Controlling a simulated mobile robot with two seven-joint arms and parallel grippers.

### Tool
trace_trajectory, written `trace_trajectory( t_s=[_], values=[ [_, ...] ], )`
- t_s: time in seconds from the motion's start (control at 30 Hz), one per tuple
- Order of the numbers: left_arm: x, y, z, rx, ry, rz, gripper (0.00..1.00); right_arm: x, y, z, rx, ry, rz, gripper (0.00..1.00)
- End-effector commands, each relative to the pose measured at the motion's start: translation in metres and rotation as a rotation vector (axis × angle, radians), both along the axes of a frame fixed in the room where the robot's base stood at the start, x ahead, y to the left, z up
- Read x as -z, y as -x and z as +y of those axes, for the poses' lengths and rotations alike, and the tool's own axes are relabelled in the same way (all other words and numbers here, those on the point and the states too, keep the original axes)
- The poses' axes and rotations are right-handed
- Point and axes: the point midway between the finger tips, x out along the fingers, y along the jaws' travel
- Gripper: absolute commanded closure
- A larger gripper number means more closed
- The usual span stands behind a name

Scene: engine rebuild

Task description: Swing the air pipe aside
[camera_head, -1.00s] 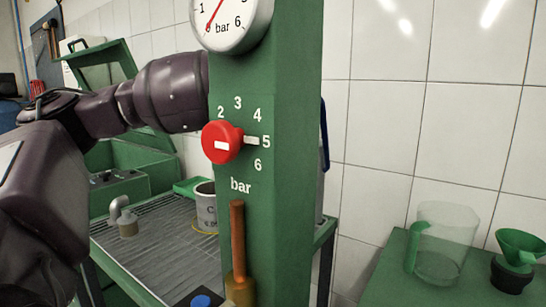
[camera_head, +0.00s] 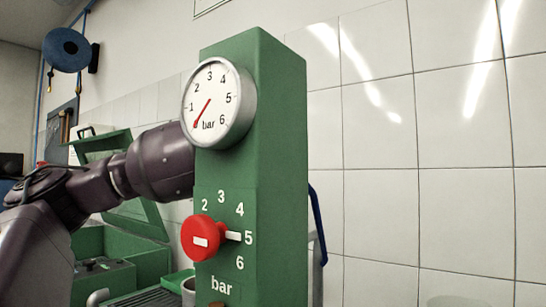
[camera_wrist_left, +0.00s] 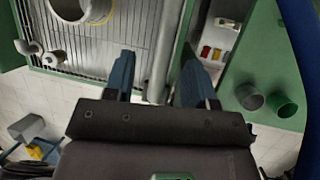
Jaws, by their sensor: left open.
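A light grey bar or pipe (camera_wrist_left: 163,50) runs down the left wrist view between the fingers of my left gripper (camera_wrist_left: 159,82). The gripper is open, its two blue-grey fingers apart on either side of it in the picture; I cannot tell the depth between them. A blue curved pipe or hose (camera_head: 319,225) shows behind the right side of the green post (camera_head: 275,150). Which of these is the air pipe is not certain. In the head view my left arm reaches behind the post, which hides the gripper. My right gripper is not in view.
The post carries a round gauge (camera_head: 218,105) with its needle low and a red knob (camera_head: 203,238) with its pointer at 5. A slatted bench (camera_wrist_left: 100,50) holds a grey cylinder (camera_wrist_left: 70,8). A green surface (camera_wrist_left: 235,70) with cups lies right.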

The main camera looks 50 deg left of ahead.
Motion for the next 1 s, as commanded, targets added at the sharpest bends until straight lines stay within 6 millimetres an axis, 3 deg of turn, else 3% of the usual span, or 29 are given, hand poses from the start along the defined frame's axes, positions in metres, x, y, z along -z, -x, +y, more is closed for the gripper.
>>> trace_trajectory(
  t_s=[0.03,0.27,0.7,1.0],
  values=[
    [0.001,-0.004,0.0,-0.001,-0.003,0.01,0.49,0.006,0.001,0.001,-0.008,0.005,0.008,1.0],
    [-0.034,-0.002,0.0,-0.002,-0.002,0.007,0.49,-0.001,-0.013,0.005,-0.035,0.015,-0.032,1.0],
    [-0.118,0.002,-0.001,-0.002,-0.002,-0.002,0.49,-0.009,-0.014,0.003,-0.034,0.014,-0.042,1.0],
    [-0.148,0.001,-0.001,0.001,0.002,0.001,0.49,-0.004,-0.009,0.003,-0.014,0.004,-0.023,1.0]
  ],
)
